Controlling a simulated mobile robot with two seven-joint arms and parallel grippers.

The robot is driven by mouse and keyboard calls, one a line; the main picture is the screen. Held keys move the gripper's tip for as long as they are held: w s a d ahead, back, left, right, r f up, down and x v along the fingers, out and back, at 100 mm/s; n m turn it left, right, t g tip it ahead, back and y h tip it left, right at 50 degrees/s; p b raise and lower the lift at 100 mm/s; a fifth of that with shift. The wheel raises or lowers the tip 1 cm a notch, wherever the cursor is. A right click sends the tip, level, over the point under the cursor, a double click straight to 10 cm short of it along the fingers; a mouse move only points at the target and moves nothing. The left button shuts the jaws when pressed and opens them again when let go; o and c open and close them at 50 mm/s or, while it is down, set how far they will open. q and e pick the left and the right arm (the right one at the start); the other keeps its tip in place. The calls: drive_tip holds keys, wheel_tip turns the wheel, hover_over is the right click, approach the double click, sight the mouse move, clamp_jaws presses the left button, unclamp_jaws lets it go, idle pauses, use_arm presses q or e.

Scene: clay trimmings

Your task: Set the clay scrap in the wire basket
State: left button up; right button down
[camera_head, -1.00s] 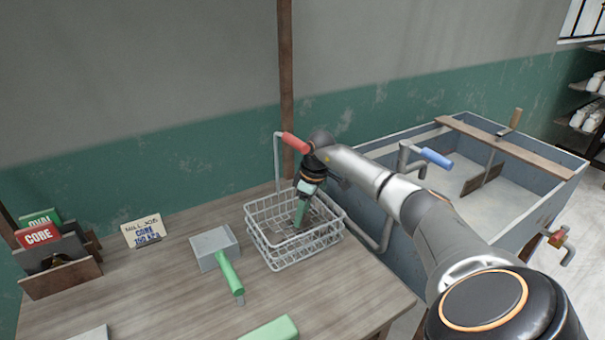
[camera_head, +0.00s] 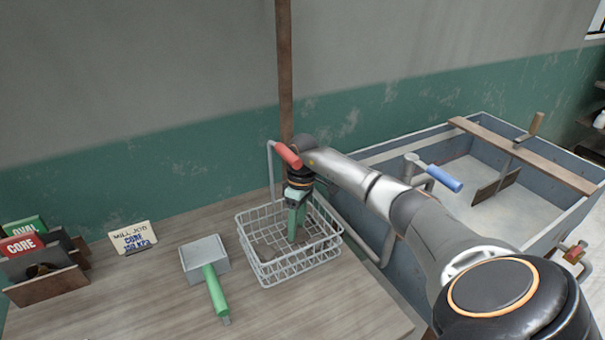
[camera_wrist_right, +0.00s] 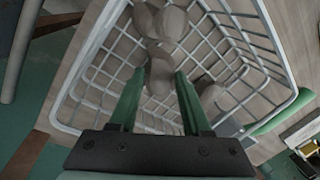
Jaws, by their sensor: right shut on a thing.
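The wire basket (camera_head: 292,268) stands on the table below my right arm, and its mesh fills much of the right wrist view (camera_wrist_right: 270,45). My right gripper (camera_head: 293,238) points down inside the basket's rim. In the right wrist view its two green fingers (camera_wrist_right: 159,78) are closed on a grey-brown clay scrap (camera_wrist_right: 160,68) held between the tips. Several similar lumps (camera_wrist_right: 172,22) lie in the basket beyond and beside it. Whether the held scrap touches the basket floor or the other lumps I cannot tell. My left gripper is out of view.
A grey block-like tool with a green handle (camera_head: 215,290) lies left of the basket. A job card (camera_head: 133,238) and a card holder (camera_head: 45,285) stand further left. A red-handled lever (camera_head: 287,155) rises behind the basket. A large sink (camera_head: 400,268) stands right of the table.

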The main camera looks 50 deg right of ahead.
drive_tip(key=shift+f, duration=0.2)
drive_tip(key=shift+a, duration=0.1)
drive_tip(key=shift+c, duration=1.8)
unclamp_jaws()
drive_tip(key=shift+f, duration=0.15)
wheel_tip(320, 180, up, 12)
drive_tip(key=d, duration=0.2)
drive_tip(key=shift+w, duration=0.25)
